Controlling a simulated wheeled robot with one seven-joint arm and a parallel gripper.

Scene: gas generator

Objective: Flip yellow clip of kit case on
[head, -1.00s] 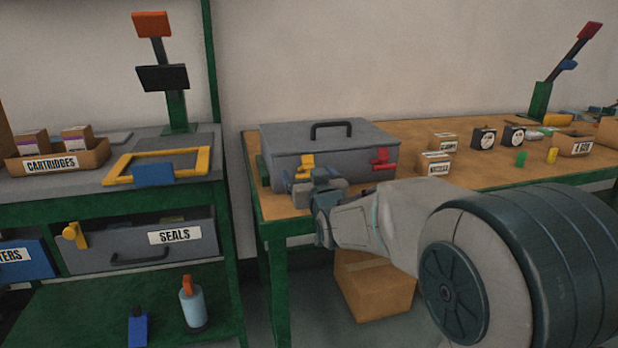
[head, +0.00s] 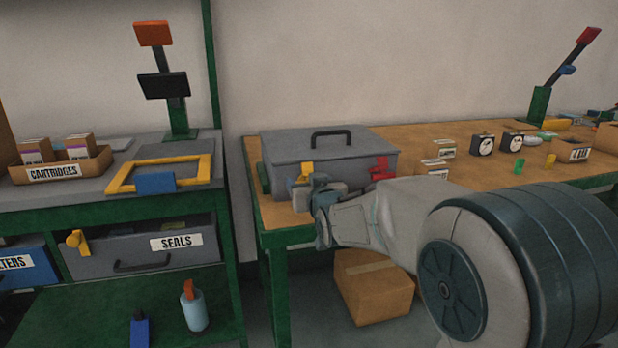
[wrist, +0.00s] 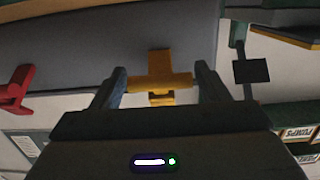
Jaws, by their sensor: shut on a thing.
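The grey kit case (head: 300,150) sits on the wooden bench with its lid down. Its yellow clip (head: 307,169) is at the left of the front, with an upper part standing up in the head view. In the wrist view, my gripper (wrist: 160,76) has its two fingers at either end of the clip's crossbar, shut on the yellow clip (wrist: 160,62). In the head view my gripper (head: 312,190) is at the case's front and hides the clip's lower part. The red clip (head: 381,168) is to the right; it also shows in the wrist view (wrist: 17,90).
Small labelled boxes (head: 443,148) and two dials (head: 482,144) stand right of the case. A green-framed workbench with a yellow frame (head: 204,168) and a cartridges tray (head: 55,173) is at left. A cardboard box (head: 372,292) lies under the bench.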

